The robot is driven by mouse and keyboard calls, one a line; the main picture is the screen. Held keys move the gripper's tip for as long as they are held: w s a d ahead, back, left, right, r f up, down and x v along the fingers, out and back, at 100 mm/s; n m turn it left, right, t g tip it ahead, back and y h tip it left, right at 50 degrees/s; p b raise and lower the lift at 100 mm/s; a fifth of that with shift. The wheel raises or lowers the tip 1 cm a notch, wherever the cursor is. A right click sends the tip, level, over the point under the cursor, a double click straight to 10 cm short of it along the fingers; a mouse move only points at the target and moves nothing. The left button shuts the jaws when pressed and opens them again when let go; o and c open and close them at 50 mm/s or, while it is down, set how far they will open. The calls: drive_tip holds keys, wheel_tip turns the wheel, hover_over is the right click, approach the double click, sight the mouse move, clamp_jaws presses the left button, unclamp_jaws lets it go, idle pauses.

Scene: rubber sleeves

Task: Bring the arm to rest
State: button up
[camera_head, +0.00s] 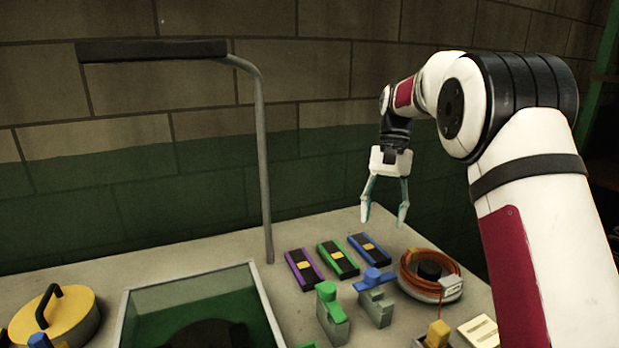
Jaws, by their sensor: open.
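My gripper (384,213) is open and empty. It hangs pointing down from my white and dark red arm (545,230), above the back part of the table (195,262). The arm comes in from the right side and bends over at a black-banded joint. The fingertips are apart from the things below, above and behind the blue-marked block and the cable coil in the picture.
Purple (304,269), green (338,260) and blue (369,249) marked blocks lie below the gripper. A green clamp-like piece (331,312), a blue one (375,296) and an orange cable coil (430,273) stand nearby. A glass-walled tank (262,300), lamp post (264,170) and yellow lidded pot (75,318) are left.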

drive_tip(key=s+a+r+n+t+h+p, duration=0.1)
drive_tip(key=s+r+t, duration=0.1)
drive_tip(key=s+r, duration=0.45)
drive_tip(key=s+r+n+t, duration=0.15)
drive_tip(key=s+r, duration=0.25)
drive_tip(key=s, duration=0.6)
drive_tip(key=s+f+n+t, duration=0.1)
drive_tip(key=s+f+t, duration=0.1)
drive_tip(key=s, duration=0.7)
drive_tip(key=s+f+n+t+h+p, duration=0.1)
drive_tip(key=s+f+t, duration=0.1)
drive_tip(key=s, duration=0.8)
drive_tip(key=shift+s+a+f, duration=0.2)
drive_tip(key=shift+a+f, duration=0.15)
drive_tip(key=shift+f, duration=0.25)
drive_tip(key=shift+n+t+p, duration=0.25)
drive_tip(key=shift+p, duration=0.05)
